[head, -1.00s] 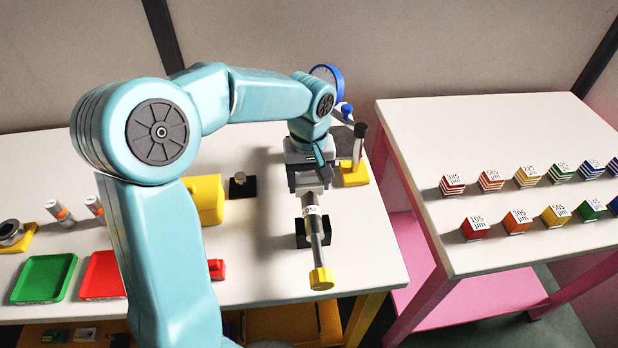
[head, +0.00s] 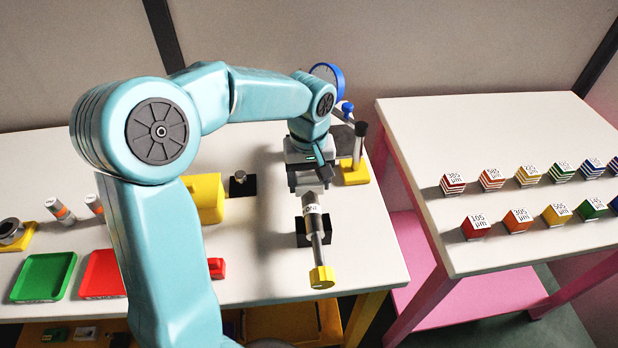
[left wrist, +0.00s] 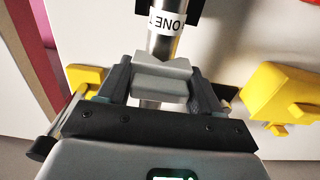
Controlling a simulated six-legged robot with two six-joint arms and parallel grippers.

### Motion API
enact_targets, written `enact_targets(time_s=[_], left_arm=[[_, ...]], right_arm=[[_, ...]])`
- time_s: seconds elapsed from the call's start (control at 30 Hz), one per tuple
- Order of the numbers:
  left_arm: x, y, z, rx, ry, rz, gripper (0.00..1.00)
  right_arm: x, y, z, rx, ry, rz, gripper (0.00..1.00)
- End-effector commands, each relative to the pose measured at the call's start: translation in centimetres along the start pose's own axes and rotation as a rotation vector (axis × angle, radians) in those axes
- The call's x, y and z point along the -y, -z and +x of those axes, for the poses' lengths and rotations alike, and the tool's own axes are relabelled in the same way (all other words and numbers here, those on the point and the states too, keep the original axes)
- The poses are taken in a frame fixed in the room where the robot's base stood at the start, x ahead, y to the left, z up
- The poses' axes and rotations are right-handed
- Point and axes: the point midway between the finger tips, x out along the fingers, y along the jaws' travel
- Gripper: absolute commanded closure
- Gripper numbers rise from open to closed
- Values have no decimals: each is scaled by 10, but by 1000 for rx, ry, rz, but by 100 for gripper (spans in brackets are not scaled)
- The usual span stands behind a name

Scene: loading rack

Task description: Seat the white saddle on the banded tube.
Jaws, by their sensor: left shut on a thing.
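The banded tube (head: 317,250) is a slim silver rod with a grey upper part, a white lettered band and a yellow end. It slants over a black block (head: 301,237); whether it touches the block I cannot tell. The tube also shows in the left wrist view (left wrist: 161,45). My left gripper (head: 307,187) is at the tube's far end. In the left wrist view the gripper (left wrist: 162,88) is shut on a pale grey notched block, which I take for the white saddle (left wrist: 165,72). The saddle lies across the tube; contact is unclear. My right gripper is out of view.
A black-topped post on a yellow base (head: 355,175) stands close right of the gripper. A yellow block (head: 207,197) and a black block with a silver knob (head: 240,187) are left. Green (head: 43,278) and red (head: 102,275) trays lie front left.

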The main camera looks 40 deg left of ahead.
Motion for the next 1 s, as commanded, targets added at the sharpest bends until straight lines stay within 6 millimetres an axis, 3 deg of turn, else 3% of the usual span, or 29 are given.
enact_targets(time_s=[0.93, 0.97, 1.0], left_arm=[[0, 0, 15, 0, 0, 0, 64], [0, 0, 14, 0, 0, 0, 25], [0, 0, 14, 0, 0, 0, 12]], right_arm=[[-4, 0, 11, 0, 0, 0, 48], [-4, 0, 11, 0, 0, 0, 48], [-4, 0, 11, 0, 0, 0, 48]])
